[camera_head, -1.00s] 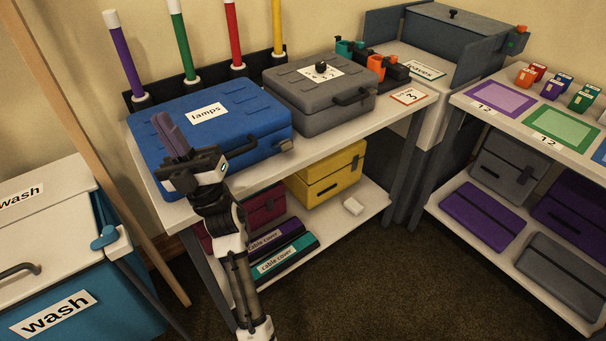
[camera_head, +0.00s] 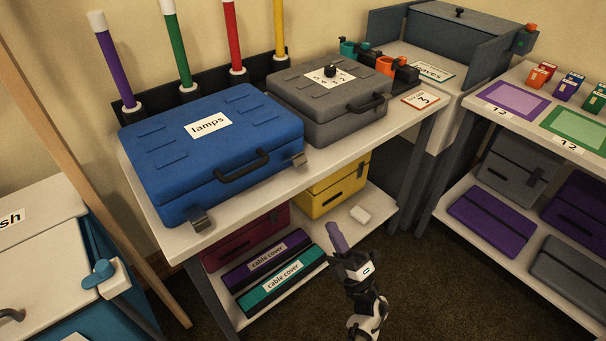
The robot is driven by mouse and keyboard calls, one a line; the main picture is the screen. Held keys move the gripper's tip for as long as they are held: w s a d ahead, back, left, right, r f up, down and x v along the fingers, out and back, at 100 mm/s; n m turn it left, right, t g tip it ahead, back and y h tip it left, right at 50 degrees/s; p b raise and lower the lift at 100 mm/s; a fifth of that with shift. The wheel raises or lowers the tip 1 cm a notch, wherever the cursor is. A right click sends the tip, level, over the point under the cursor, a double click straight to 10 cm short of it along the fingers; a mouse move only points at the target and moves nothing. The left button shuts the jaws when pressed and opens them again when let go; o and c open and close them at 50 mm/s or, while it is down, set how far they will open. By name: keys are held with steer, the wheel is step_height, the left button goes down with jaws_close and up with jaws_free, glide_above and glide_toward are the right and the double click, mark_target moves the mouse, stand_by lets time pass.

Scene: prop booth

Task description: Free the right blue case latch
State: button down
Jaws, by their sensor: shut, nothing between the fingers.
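The blue case (camera_head: 170,160) labelled "lamps" lies closed on the white table at the left. Its dark handle (camera_head: 243,166) is on the front face. The right latch (camera_head: 298,160) is a small grey metal piece at the front right corner, standing out from the case. The left latch (camera_head: 200,218) is at the front left corner. My gripper (camera_head: 336,230) is shut and empty, pointing up, in front of the table and below and right of the right latch. It is clear of the case.
A grey case (camera_head: 325,112) with a dial stands right of the blue case on the tabletop (camera_head: 412,115). Open floor (camera_head: 430,290) lies to the right of my gripper.

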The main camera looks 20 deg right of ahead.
steer(key=shift+r, duration=0.15)
steer(key=p, duration=0.5)
glide_toward(295, 161)
steer(key=w+r, duration=0.1)
steer(key=w, duration=0.1)
steer(key=w+r, duration=0.1)
steer(key=shift+w+r, duration=0.35)
steer(key=shift+r, duration=0.05)
steer(key=shift+w+a+r+p, duration=0.15)
steer(key=shift+w+r+p, duration=0.15)
steer(key=shift+w, duration=0.1)
steer(key=shift+r, duration=0.1)
